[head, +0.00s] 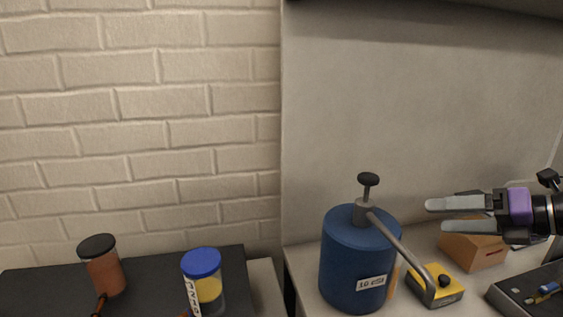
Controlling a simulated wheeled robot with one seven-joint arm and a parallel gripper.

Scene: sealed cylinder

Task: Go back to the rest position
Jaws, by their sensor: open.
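My gripper (432,216) is at the right of the head view, with its fingers pointing left. The two fingers are apart and nothing shows between them. It is to the right of the pump top of a blue cylinder (345,265), which stands upright on the light counter and carries a white label. A grey bent spout and a black knob rise from the cylinder. The fingertips look apart from the cylinder and its spout.
A yellow and black block (452,291) lies by the spout's end. A brown wedge-shaped block (485,252) is below my gripper. A dark tray (510,298) is at the lower right. A blue-lidded jar (208,288) and a black-lidded jar (104,272) stand on the left dark surface.

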